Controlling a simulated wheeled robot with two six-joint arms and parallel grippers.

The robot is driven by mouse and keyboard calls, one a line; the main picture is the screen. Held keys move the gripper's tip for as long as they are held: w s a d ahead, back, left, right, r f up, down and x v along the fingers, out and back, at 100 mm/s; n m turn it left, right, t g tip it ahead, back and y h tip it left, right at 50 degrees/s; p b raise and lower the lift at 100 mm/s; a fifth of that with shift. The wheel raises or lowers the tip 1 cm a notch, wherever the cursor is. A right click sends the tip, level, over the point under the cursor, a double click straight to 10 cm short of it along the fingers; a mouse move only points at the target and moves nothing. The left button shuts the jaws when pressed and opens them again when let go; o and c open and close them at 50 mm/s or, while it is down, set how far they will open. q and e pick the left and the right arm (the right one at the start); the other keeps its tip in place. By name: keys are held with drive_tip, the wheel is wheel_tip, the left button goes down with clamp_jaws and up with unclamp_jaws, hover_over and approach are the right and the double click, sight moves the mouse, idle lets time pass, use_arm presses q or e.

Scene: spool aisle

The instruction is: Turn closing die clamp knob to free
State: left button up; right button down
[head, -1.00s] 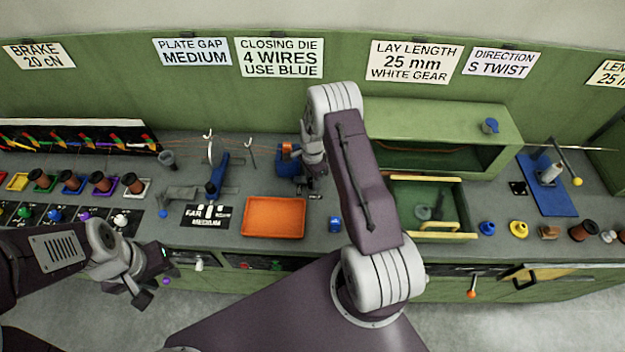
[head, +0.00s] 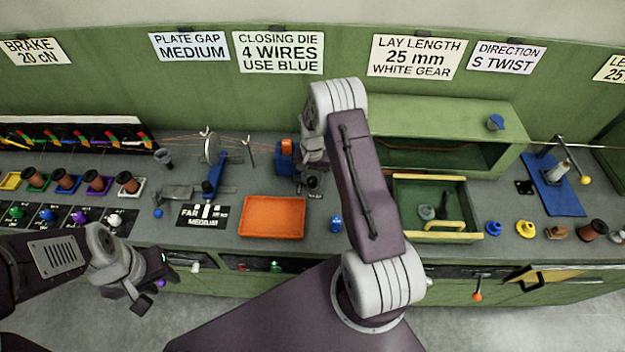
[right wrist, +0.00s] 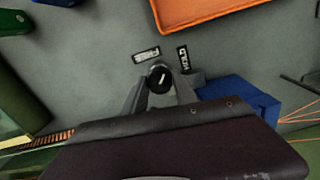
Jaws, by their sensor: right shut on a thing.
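The clamp knob (right wrist: 160,78) is a small dark round knob with a white pointer line, in the right wrist view. It sits by two small dark labels on the grey bench, too small to read surely. My right gripper (right wrist: 158,88) has its two fingers around the knob, shut on it. In the head view my right gripper (head: 313,187) is low over the bench beside the blue closing die block (head: 287,166), which has an orange part on top. The block also shows in the right wrist view (right wrist: 243,95). My left gripper (head: 152,286) hangs in front of the bench, away from the knob; its jaw gap is unclear.
An orange tray (head: 272,234) lies left of the knob. A small blue die (head: 336,224) stands on the bench. An open green drawer (head: 443,238) is to the right. Thin copper wires (head: 240,141) run at the back. A sign (head: 278,52) reads closing die, 4 wires, use blue.

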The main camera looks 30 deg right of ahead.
drive_tip(key=n+b, duration=0.1)
drive_tip(key=n, duration=0.3)
drive_tip(key=shift+w+r, duration=0.15)
drive_tip(key=shift+n, duration=1.8)
drive_tip(key=c, duration=1.3)
unclamp_jaws()
drive_tip(key=o, duration=0.3)
drive_tip(key=shift+o, duration=0.2)
